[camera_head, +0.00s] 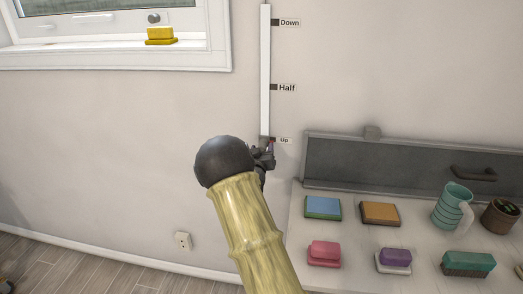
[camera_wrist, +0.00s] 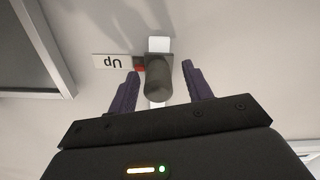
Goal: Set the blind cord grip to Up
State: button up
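A white vertical rail (camera_head: 265,70) on the wall has labels Down (camera_head: 288,22), Half (camera_head: 286,87) and Up (camera_head: 284,140) from top to bottom. My gripper (camera_head: 264,155) is at the rail's lower end beside the Up label, and my arm hides part of this area. In the wrist view, the dark cylindrical cord grip (camera_wrist: 157,80) stands between the two purple fingers of my gripper (camera_wrist: 160,69). The fingers are open, with a gap on each side of the cord grip. A red mark (camera_wrist: 139,67) beside the cord grip lines up with the Up label (camera_wrist: 112,61).
A white table (camera_head: 350,235) at the lower right holds several coloured blocks, a teal striped mug (camera_head: 453,205) and a brown pot (camera_head: 500,216). A grey panel (camera_head: 400,165) with a handle stands at its back. A window sill with yellow blocks (camera_head: 160,36) is at the upper left.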

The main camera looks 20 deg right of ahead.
jog(key=shift+r, duration=0.1)
jog(key=b+v, duration=0.2)
jog(key=v, duration=1.5)
jog(key=shift+s+a, duration=0.2)
jog(key=s+a+f+n+g+y, duration=0.1)
jog(key=s+a+f+g+y, duration=0.5)
jog(key=s+a+f+y, duration=0.15)
jog(key=s+a+n+g+y, duration=0.3)
jog(key=s+g, duration=0.3)
jog(key=s, duration=0.8)
notch_tip(320, 180, up, 12)
jog(key=p, duration=1.2)
jog(key=shift+s+p, duration=0.35)
jog(key=shift+s, duration=0.05)
